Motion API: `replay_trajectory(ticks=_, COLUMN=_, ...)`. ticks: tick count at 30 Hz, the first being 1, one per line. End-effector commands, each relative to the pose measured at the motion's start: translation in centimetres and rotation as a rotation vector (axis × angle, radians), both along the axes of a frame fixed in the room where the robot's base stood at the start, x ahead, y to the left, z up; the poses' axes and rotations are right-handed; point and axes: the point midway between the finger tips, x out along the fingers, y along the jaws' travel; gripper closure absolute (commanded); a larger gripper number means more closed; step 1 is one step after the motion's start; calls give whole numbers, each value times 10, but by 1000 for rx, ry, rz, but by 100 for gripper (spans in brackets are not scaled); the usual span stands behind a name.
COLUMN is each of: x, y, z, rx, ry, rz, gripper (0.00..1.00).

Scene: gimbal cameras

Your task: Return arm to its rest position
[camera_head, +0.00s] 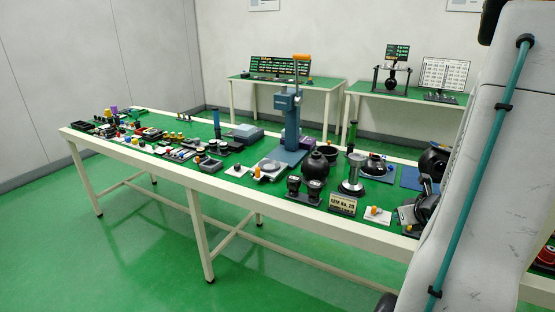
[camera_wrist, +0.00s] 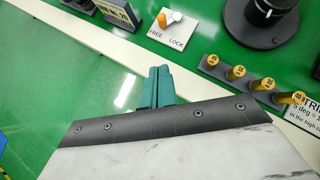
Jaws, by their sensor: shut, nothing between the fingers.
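My gripper (camera_wrist: 158,78) shows in the wrist view as teal fingers held together, with nothing between them. It is over the front edge of the long green-topped table (camera_wrist: 98,39). The FREE/LOCK plate (camera_wrist: 182,37) with its orange-tipped lever (camera_wrist: 163,20) lies on the table just beyond the fingertips. In the head view my own arm fills the right side, and my gripper is out of view there.
In the wrist view, several brass knobs (camera_wrist: 236,72) stand to the right and a black round base (camera_wrist: 262,25) lies behind. In the head view, a blue press (camera_head: 290,125) stands mid-table. Green floor (camera_head: 110,250) in front is clear.

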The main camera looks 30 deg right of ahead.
Motion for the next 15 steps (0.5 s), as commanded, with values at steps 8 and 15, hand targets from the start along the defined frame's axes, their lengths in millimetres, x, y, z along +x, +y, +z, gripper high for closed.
replay_trajectory(ticks=8, x=8, y=14, z=3, rx=-57, ry=-4, rz=158, gripper=100)
replay_trajectory(ticks=15, x=33, y=99, z=40, rx=-274, ry=-6, rz=810, gripper=100)
